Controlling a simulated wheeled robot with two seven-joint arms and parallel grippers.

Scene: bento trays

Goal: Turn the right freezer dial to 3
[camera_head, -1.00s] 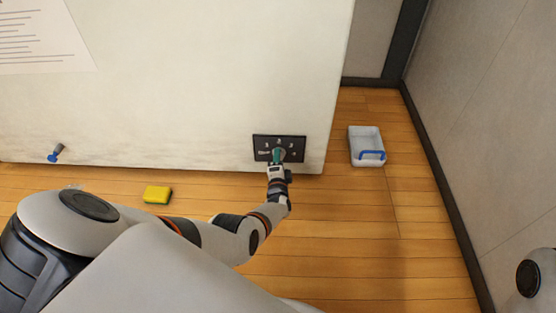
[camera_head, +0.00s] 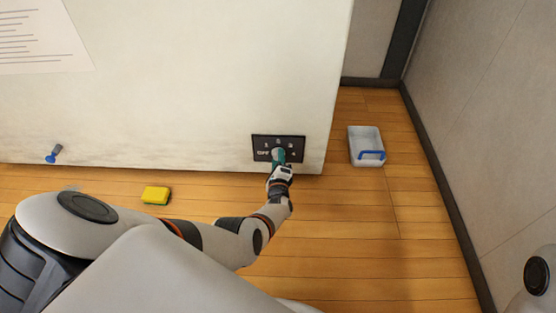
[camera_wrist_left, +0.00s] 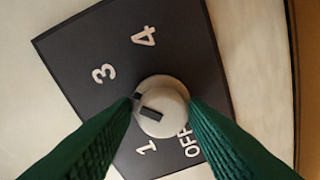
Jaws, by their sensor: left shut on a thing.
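The black dial plate (camera_head: 291,143) is low on the right end of the pale freezer front. My left gripper (camera_head: 279,157) is at it, its green fingers shut around the round grey knob (camera_wrist_left: 165,92). In the left wrist view the fingers (camera_wrist_left: 163,104) press the knob from both sides. The plate (camera_wrist_left: 190,60) shows 3, 4, 1 and OFF; 2 is not visible, with the left finger covering the area between 1 and 3. The knob's dark marks lie on its left side, toward that covered area; the exact setting is unclear. My right gripper is not in view.
A blue-handled fitting (camera_head: 54,154) is at the left on the freezer front. A yellow sponge (camera_head: 156,195) lies on the wood floor.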

